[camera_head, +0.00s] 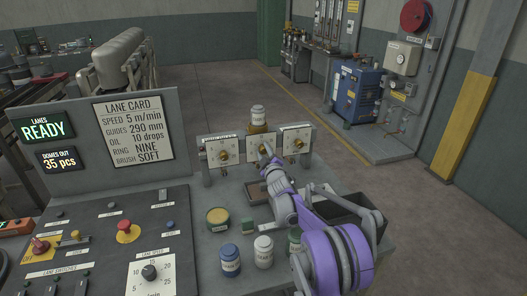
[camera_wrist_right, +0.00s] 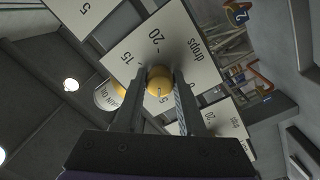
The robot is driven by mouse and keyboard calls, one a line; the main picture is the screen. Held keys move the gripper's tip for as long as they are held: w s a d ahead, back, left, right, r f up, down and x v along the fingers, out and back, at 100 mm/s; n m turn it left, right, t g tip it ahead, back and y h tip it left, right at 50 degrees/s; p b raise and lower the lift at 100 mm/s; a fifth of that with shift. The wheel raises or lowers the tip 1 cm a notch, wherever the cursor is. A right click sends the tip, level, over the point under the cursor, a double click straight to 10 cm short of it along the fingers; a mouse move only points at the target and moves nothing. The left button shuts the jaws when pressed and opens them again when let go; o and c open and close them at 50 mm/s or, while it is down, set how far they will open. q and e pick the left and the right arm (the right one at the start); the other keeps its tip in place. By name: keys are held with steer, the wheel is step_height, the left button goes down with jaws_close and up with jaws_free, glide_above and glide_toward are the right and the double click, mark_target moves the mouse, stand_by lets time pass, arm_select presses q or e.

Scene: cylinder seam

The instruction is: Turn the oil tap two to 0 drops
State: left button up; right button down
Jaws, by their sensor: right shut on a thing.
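Three oil taps with white dial plates and brass knobs stand in a row on a rail at the back of the bench. My right gripper (camera_head: 265,152) is at the middle tap (camera_head: 257,145), which it partly covers. In the right wrist view, my right gripper (camera_wrist_right: 158,95) is shut on a brass knob (camera_wrist_right: 160,77), one finger on each side. The rest of the scale is partly hidden by the fingers. My left gripper is not in view.
The left tap (camera_head: 222,153) and right tap (camera_head: 297,141) stand close on either side. An oil bottle (camera_head: 258,115) sits above the middle tap. A yellow-topped tin (camera_head: 218,218), a blue jar (camera_head: 230,261) and a white jar (camera_head: 263,252) stand in front. The lane card (camera_head: 132,130) reads oil 10 drops.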

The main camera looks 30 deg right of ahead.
steer(key=n+p, duration=0.1)
steer(key=n, duration=0.5)
steer(key=shift+r+n, duration=0.1)
steer(key=shift+n, duration=0.3)
steer(key=n, duration=0.3)
steer(key=shift+n+y, duration=0.3)
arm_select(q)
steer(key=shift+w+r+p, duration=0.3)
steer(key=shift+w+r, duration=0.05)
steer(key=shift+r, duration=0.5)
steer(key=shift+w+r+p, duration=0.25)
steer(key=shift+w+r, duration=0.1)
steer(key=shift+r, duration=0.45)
arm_select(e)
steer(key=shift+n, duration=2)
steer(key=c, duration=0.5)
jaws_free()
